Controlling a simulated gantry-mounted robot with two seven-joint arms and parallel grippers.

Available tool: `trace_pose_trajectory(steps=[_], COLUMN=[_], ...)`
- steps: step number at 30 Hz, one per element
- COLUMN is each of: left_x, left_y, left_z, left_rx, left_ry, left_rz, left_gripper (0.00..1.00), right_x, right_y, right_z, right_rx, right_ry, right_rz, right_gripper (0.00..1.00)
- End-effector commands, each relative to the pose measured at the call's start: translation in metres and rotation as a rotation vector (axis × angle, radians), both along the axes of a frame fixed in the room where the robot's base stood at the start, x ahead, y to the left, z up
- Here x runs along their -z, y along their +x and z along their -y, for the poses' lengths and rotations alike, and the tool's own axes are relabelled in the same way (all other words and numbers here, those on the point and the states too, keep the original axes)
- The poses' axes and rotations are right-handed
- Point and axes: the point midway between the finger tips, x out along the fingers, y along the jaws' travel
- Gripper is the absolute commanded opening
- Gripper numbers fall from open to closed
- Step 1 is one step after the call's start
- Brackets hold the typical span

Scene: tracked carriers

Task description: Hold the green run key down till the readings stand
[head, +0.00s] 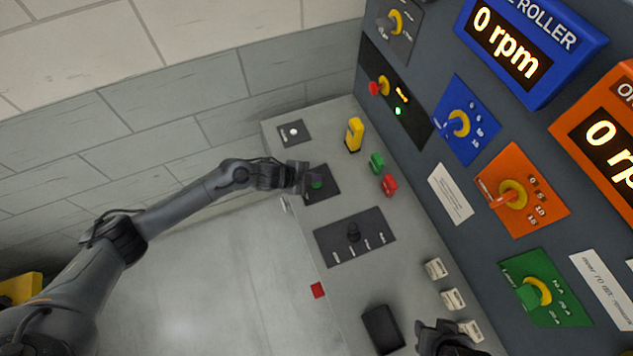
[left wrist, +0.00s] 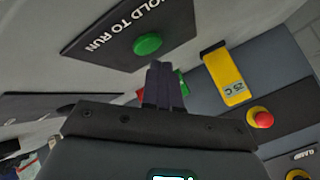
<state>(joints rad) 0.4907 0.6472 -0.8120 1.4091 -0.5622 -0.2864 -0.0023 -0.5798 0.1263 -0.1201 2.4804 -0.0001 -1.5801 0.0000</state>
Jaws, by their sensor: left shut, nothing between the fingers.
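The green run key (head: 317,184) is a round button on a dark plate on the sloping desk; my left gripper partly covers it in the head view. In the left wrist view the green key (left wrist: 148,44) sits beside the words "HOLD TO RUN". My left gripper (head: 308,180) is shut and empty, its fingertips (left wrist: 160,66) close to the key; I cannot tell whether they touch it. The blue roller readout (head: 508,42) shows 0 rpm. The orange readout (head: 610,140) shows 0 and is cut off. My right gripper (head: 445,335) is partly in view at the bottom, its jaws unclear.
A yellow gauge (left wrist: 224,75) reads 25 C. Green (head: 377,163) and red (head: 389,185) blocks stand near the key. A lever plate (head: 330,242) lies below it. Blue (head: 449,131), orange (head: 494,193) and green (head: 518,270) dial plates line the upright panel.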

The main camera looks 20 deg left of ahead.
Motion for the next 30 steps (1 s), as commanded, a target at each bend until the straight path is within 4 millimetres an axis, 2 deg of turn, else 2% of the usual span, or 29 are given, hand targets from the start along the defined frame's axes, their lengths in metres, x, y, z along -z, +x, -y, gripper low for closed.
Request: trace_pose_trajectory(steps=[19, 30], left_x=[0.0003, 0.0089], left_y=[0.0000, 0.0001], left_z=[0.0000, -0.0001], left_rx=[0.000, -0.001], left_ry=[0.000, -0.001], left_rz=[0.000, 0.000], left_gripper=[0.00, 0.00], right_x=[0.0002, 0.0049], right_y=[0.0000, -0.0001], right_z=[-0.0023, -0.0016], right_rx=[0.006, 0.005], right_ry=[0.010, 0.007], right_rz=[-0.001, -0.001], right_gripper=[0.43, 0.43])
